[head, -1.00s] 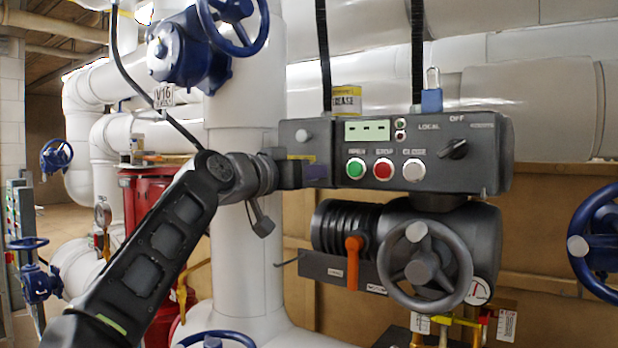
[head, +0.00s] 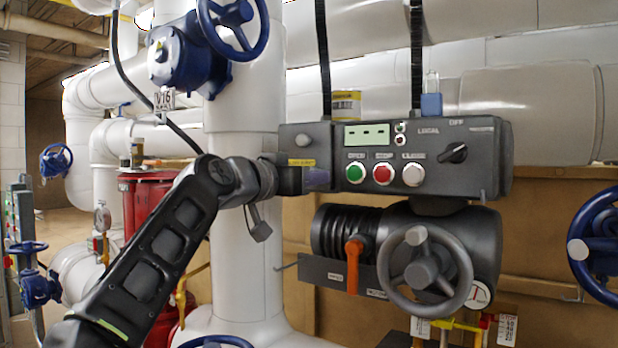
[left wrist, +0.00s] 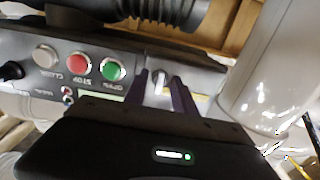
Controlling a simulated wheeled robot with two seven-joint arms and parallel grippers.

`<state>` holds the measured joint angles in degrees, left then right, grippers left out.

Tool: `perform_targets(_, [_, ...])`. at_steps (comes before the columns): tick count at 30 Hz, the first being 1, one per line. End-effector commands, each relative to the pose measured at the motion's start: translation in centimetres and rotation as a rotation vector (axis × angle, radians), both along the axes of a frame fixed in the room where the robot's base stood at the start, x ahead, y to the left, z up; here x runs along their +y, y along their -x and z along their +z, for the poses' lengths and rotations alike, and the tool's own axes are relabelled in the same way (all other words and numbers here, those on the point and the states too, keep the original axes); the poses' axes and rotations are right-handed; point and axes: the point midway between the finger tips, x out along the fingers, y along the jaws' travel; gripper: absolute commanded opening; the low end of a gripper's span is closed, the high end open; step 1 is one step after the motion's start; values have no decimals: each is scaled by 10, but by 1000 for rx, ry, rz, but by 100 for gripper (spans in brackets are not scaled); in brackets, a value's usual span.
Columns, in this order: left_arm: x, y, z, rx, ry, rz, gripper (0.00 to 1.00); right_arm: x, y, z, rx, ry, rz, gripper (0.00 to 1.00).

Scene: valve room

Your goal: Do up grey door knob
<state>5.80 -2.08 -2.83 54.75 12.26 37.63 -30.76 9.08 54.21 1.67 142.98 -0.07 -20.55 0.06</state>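The grey door knob (head: 304,139) is a small round knob on the left part of the dark control box (head: 478,165). My left gripper (head: 317,178) is in front of the box, just below the knob in the head view. In the left wrist view the knob (left wrist: 160,84) shows between the two purple fingers of my left gripper (left wrist: 160,90), near their tips. The fingers stand apart with gaps beside the knob, so the gripper looks open. Whether a finger touches the knob cannot be told. My right gripper is not in view.
Green (head: 355,172), red (head: 382,173) and grey (head: 413,173) buttons and a black selector switch (head: 453,152) sit right of the knob. A grey handwheel (head: 425,272) and orange lever (head: 353,262) are below. A white pipe (head: 245,215) stands behind my arm.

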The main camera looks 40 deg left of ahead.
Motion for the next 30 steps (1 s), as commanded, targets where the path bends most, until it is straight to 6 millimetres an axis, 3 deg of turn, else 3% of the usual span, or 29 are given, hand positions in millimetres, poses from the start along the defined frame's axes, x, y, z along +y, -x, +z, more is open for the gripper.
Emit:
perform_targets(5, [0, 9, -1, -2, 1, 0, 32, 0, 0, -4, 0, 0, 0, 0])
perform_targets(18, [-2, 73, -1, -1, 0, -1, 32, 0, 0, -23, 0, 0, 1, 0])
perform_targets(30, [-2, 78, 0, 1, 0, 0, 32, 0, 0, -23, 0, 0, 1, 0])
